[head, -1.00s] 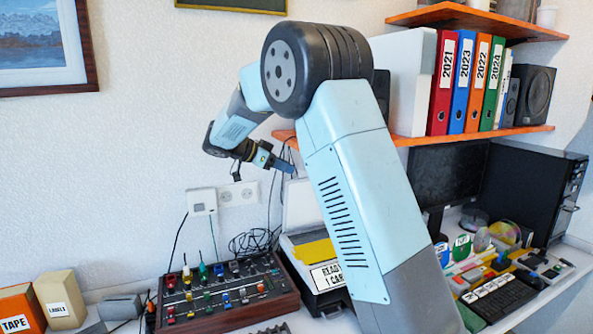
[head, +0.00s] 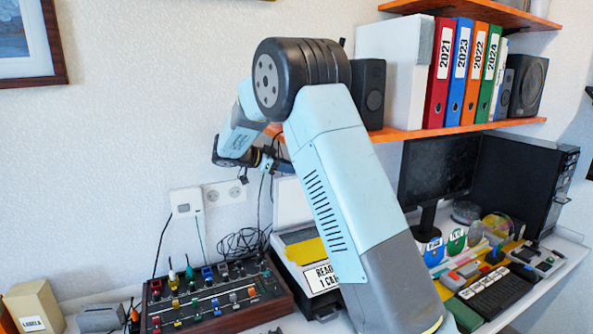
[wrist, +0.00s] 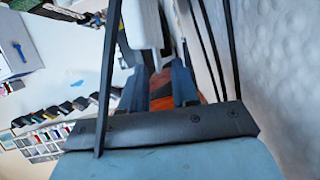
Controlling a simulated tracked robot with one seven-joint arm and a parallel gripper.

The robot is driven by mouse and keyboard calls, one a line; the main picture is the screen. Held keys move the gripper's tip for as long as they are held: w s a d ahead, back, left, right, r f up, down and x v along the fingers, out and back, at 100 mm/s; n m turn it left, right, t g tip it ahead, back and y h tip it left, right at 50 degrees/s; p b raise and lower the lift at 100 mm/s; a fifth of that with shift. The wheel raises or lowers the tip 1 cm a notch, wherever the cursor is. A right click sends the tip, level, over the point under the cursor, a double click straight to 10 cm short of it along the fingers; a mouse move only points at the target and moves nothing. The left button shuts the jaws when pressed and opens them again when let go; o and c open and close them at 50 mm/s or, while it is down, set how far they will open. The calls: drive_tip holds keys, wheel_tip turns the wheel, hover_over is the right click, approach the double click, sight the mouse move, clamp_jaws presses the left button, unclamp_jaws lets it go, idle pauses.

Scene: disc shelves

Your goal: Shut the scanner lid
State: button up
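The scanner (head: 306,277) stands on the desk, partly hidden behind my arm. It has a dark body, a yellow sheet on top and a white label on its front. Its pale grey lid (head: 289,206) is raised at the back, near the wall. My gripper (head: 286,167) is above the lid's top edge, close to the wall and under the shelf; I cannot tell if it touches the lid. In the wrist view my gripper (wrist: 158,82) has its two blue-grey fingers apart, with orange showing between them.
An orange shelf (head: 402,133) with binders and speakers is just above and right of my gripper. Cables (head: 245,241) hang and coil by the wall. A control panel (head: 218,301) with knobs stands left of the scanner; a monitor (head: 435,172) stands right.

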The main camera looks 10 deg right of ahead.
drive_tip(key=shift+x, duration=2.15)
drive_tip(key=shift+s, duration=0.1)
drive_tip(key=shift+c, duration=0.4)
clamp_jaws()
drive_tip(key=shift+a, duration=0.1)
